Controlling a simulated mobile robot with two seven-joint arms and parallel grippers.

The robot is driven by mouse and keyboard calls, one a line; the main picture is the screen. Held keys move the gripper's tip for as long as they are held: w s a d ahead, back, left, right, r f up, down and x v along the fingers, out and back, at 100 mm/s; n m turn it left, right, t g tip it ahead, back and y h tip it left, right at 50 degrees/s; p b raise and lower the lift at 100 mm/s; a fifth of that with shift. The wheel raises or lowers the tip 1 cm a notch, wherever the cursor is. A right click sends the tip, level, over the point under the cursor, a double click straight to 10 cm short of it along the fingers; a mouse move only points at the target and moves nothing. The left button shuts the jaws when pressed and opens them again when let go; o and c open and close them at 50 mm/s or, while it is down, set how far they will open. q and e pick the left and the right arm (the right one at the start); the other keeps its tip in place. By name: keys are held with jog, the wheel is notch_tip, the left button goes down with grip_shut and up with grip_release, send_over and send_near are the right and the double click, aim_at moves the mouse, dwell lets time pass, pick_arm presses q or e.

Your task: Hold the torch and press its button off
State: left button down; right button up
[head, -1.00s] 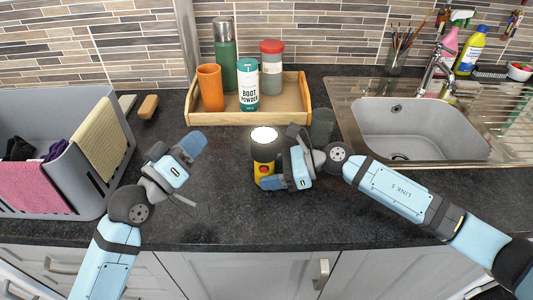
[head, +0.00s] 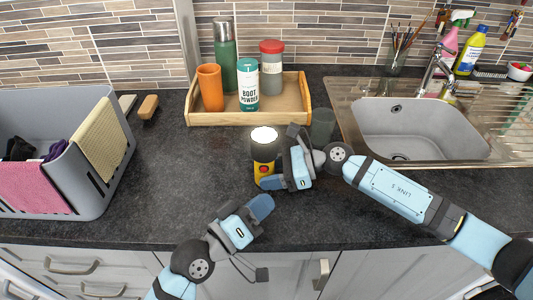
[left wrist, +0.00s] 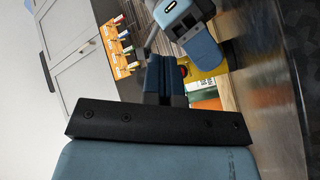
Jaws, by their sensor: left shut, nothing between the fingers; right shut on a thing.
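The torch (head: 264,148) stands upright on the dark worktop, with a black head, a yellow body and a bright white lens on top. A red button (head: 264,169) shows on its front. My right gripper (head: 280,160) is shut on the torch from the right. My left gripper (head: 262,204) is shut and empty, in front of the torch and below it in the head view, apart from it. In the left wrist view the shut blue fingers (left wrist: 165,76) point towards the torch's yellow body (left wrist: 208,70), partly hidden by my right gripper (left wrist: 185,22); the red button shows just beyond the fingertips.
A wooden tray (head: 250,118) with bottles and an orange cup stands behind the torch. A grey basket (head: 92,203) with cloths is at left, near a brush (head: 148,106). The sink (head: 410,125) is at right. The worktop left of the torch is clear.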

pick_arm(q)
jog(key=shift+w, duration=2.3)
jog(key=shift+w, duration=0.2)
jog(key=shift+w, duration=0.25)
jog(key=shift+w, duration=0.25)
dwell(0.5)
jog(key=shift+s, duration=0.7)
jog(key=shift+s, duration=3)
